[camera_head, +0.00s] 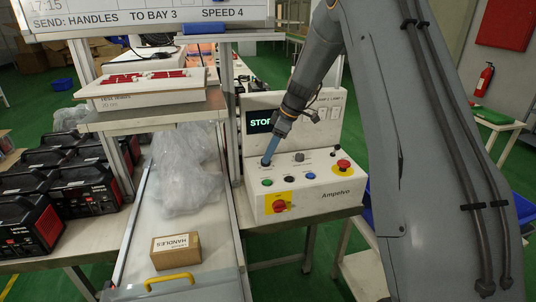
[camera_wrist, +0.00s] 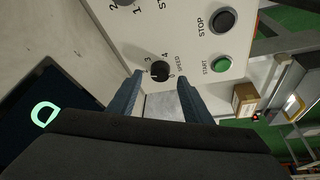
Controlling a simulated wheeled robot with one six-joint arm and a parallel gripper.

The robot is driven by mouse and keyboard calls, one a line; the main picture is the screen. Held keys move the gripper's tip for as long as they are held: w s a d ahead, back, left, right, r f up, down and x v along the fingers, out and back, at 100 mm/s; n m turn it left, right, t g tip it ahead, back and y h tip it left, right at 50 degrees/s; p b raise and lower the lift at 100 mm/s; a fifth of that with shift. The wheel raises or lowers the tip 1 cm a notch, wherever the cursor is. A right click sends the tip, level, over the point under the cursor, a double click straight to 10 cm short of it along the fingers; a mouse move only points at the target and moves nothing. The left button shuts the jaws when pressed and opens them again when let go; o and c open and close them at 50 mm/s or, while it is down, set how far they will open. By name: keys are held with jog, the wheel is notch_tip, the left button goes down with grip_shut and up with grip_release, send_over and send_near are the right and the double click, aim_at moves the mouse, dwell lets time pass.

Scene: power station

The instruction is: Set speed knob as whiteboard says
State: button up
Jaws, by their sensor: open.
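The whiteboard (camera_head: 150,18) at the top of the head view reads "SEND: HANDLES TO BAY 3 SPEED 4". The white control panel (camera_head: 318,195) carries buttons and knobs. The black speed knob (camera_wrist: 160,71) shows in the wrist view, with "SPEED" and the digits 3 and 4 beside it; its exact setting is too small to tell. My gripper (camera_wrist: 160,78) is open, with its blue fingers on either side, close to the knob; I cannot tell whether they touch it. In the head view my gripper (camera_head: 267,162) points down at the panel's left part and hides the knob.
The panel also has a green START button (camera_wrist: 221,64), a black STOP button (camera_wrist: 222,20), a red mushroom button (camera_head: 344,165) and a red switch on yellow (camera_head: 280,206). The display (camera_head: 260,122) reads "STOP", partly covered. A HANDLES box (camera_head: 175,248) sits on the conveyor to the left.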

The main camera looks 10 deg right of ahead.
jog(key=shift+x, duration=1.3)
jog(key=c, duration=1)
jog(key=shift+c, duration=0.2)
